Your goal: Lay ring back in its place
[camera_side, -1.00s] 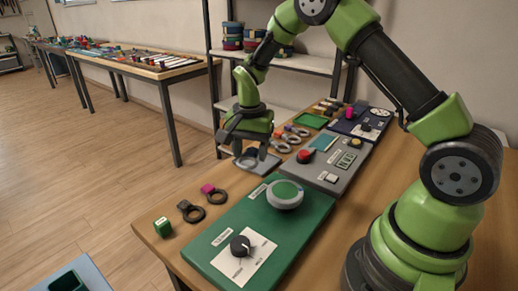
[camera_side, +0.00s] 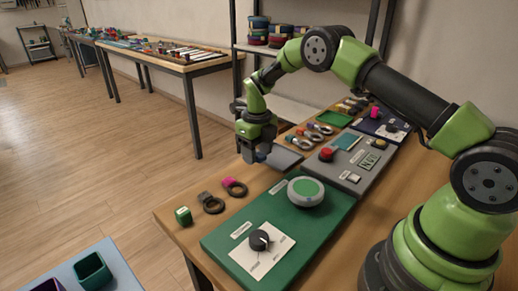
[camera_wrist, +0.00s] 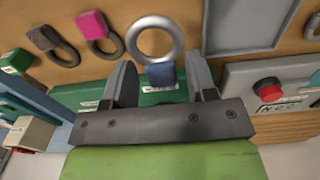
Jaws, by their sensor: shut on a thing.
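A silver ring with a blue tab (camera_wrist: 161,76) shows in the wrist view. Its round loop (camera_wrist: 154,40) points away from my gripper (camera_wrist: 161,88). In the side view, my gripper (camera_side: 256,154) is low over the wooden table, between the pink-tabbed dark ring (camera_side: 236,188) and the grey pad (camera_side: 282,158). The held ring cannot be made out there. Whether the ring touches the table is unclear.
A dark-tabbed ring (camera_side: 212,204) and a green block (camera_side: 183,215) lie to the left. Several silver rings (camera_side: 302,141) lie beyond the pad. The green panel (camera_side: 225,245) and grey panel with red button (camera_side: 326,154) border the strip.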

